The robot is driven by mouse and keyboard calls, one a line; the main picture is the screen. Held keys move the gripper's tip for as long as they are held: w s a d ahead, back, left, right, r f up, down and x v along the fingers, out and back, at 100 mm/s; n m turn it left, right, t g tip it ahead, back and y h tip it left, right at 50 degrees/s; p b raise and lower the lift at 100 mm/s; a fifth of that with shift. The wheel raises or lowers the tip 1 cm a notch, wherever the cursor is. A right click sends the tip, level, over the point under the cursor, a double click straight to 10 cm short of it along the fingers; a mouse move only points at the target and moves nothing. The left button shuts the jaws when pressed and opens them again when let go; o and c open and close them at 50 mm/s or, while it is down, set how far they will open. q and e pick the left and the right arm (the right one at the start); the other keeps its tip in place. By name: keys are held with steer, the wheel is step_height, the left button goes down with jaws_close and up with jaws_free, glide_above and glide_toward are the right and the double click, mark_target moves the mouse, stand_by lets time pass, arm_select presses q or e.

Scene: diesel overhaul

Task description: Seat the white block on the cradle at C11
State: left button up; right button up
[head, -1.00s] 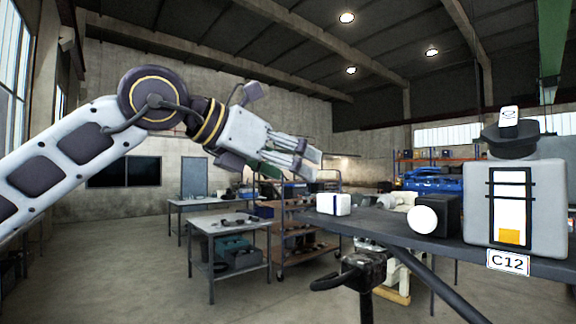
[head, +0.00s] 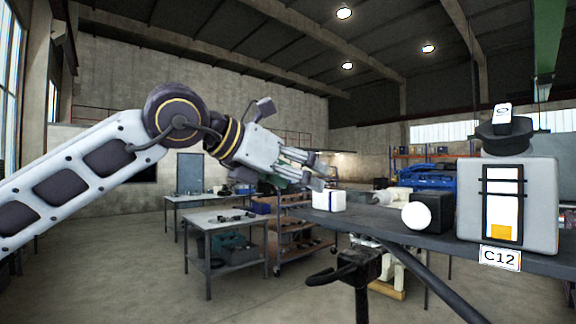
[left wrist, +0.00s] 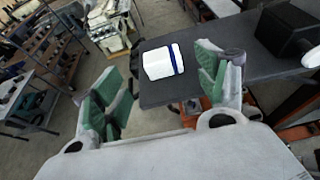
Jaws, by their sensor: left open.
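The white block (head: 328,201) with a blue stripe sits at the near left end of a dark shelf (head: 385,222). My left gripper (head: 318,172) is open and empty, just above the block in the head view. In the left wrist view the white block (left wrist: 164,62) shows between and beyond the two green-padded fingers of the left gripper (left wrist: 162,82), with no clear contact. A C12 label (head: 499,258) is on the shelf edge. I cannot make out a C11 label or its cradle. My right gripper is not in view.
Metal work tables (head: 222,222) stand at the back left. The floor at front left is clear.

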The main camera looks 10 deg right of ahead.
mark_target(327, 190)
arm_select(q)
steer(key=x, duration=0.4)
steer(key=f+x, duration=0.1)
steer(key=x, duration=0.3)
steer(key=shift+s+a, duration=0.15)
steer(key=shift+s, duration=0.05)
steer(key=shift+w+d+f, duration=0.15)
steer(key=shift+w+d, duration=0.25)
steer(key=shift+d, duration=0.15)
steer(key=c, duration=0.9)
steer(key=shift+r, duration=1.5)
steer(key=shift+s, duration=0.1)
